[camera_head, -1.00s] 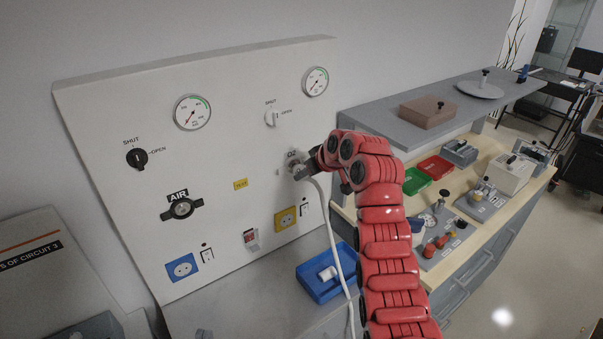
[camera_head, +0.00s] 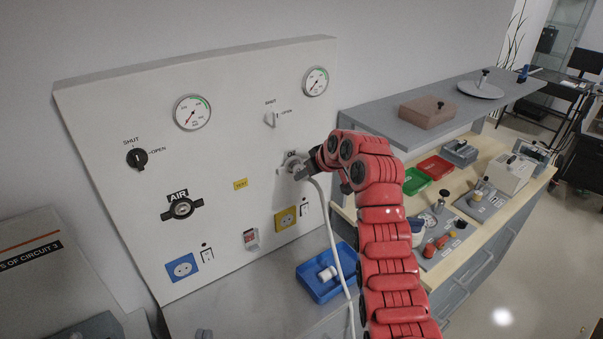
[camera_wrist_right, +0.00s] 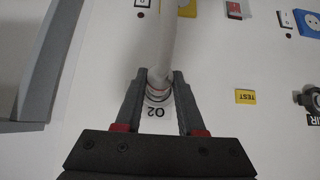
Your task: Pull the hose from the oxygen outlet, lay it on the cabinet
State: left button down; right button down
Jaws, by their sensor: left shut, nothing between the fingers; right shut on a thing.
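The white hose (camera_head: 326,208) runs from my right gripper (camera_head: 302,171) down past the blue tray to the bottom of the head view. That gripper is at the oxygen outlet (camera_head: 288,164), marked O2, on the wall panel. In the right wrist view my right gripper (camera_wrist_right: 158,84) is shut around the hose's end fitting (camera_wrist_right: 157,77), in front of the O2 label. I cannot tell whether the fitting is seated in the outlet, since the fingers cover it. The grey cabinet top (camera_head: 240,308) lies below the panel. My left gripper is not visible.
A blue tray (camera_head: 318,289) with a white piece in it stands on the cabinet top, near the hose. The AIR outlet (camera_head: 182,208) and two gauges are on the panel. A bench with trays and devices is on the right, beneath a grey shelf (camera_head: 405,130).

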jog(key=shift+d+f, duration=0.1)
jog(key=shift+s+d+b, duration=0.15)
jog(key=shift+s+b, duration=0.1)
jog(key=shift+b, duration=0.05)
jog(key=shift+s+d+b, duration=0.75)
jog(key=shift+s+b, duration=0.15)
jog(key=shift+s, duration=0.15)
dwell(1.2)
jog(key=shift+s+d+b, duration=0.45)
jog(key=shift+s+d, duration=0.3)
jog(key=shift+s, duration=0.25)
jog(key=shift+s+d+b, duration=0.45)
jog(key=shift+s+d, duration=0.25)
jog(key=shift+s, duration=0.3)
jog(key=shift+a, duration=0.1)
